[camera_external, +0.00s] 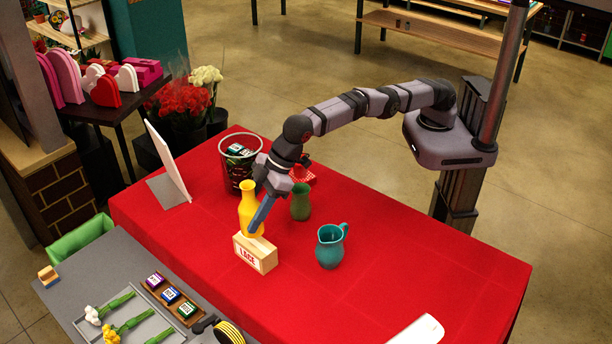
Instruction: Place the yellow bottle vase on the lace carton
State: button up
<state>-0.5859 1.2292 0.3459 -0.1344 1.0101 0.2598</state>
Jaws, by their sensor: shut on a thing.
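The yellow bottle vase (247,205) is upright, directly above the lace carton (256,258). Its lower end meets the carton's top in the picture; I cannot tell if it rests there or hovers just above. The lace carton is a pale box with red "LACE" lettering, on the red tablecloth. My gripper (257,208) reaches down from the upper right and is shut on the yellow vase. A blue finger shows in front of the vase's right side; the other finger is not clearly visible.
A green vase (301,203) and a teal pitcher (331,247) stand to the right of the carton. A dark bin (238,170) and a white panel (168,162) stand behind. A grey side table (120,262) with flowers and small boxes is in front. The red table's right part (430,270) is mostly clear.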

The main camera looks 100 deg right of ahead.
jog(key=shift+f+b, duration=0.45)
jog(key=shift+f, duration=1.5)
jog(key=shift+f, duration=0.1)
jog(key=o, duration=1.3)
jog(key=shift+f, duration=0.15)
jog(key=shift+o, duration=0.2)
jog(key=shift+r, duration=0.2)
jog(key=shift+s+r, duration=0.1)
jog(key=shift+b+v, duration=0.9)
jog(key=b+v, duration=0.3)
jog(key=v, duration=0.7)
jog(key=shift+b, duration=0.35)
